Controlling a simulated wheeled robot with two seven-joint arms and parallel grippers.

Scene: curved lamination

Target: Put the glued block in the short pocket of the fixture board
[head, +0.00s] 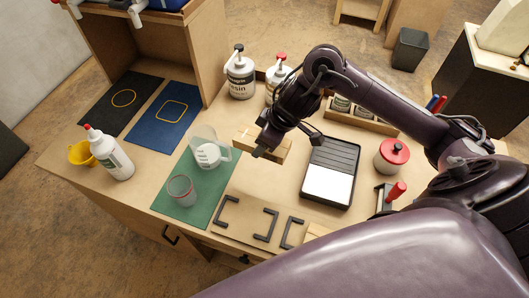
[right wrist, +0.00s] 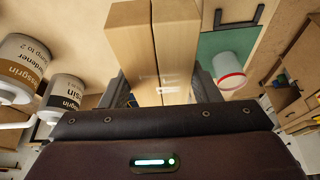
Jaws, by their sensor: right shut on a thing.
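The glued block (head: 275,147), two pale wood strips lying face to face, is in my right gripper (head: 259,150). In the right wrist view the block (right wrist: 155,45) runs lengthwise away between the two fingers (right wrist: 163,90), with a seam down its middle. In the head view the block is above the table, behind the fixture board. The fixture board (head: 247,232) lies at the table's front, with dark bracket-shaped stops (head: 228,209) marking its pockets. My arm hides the board's right part, so I cannot tell which pocket is the short one. My left gripper is not in view.
A black tray (head: 329,180) lies right of the block. Bottles (head: 240,75) stand behind; a red-lidded jar (head: 391,156) is at the right.

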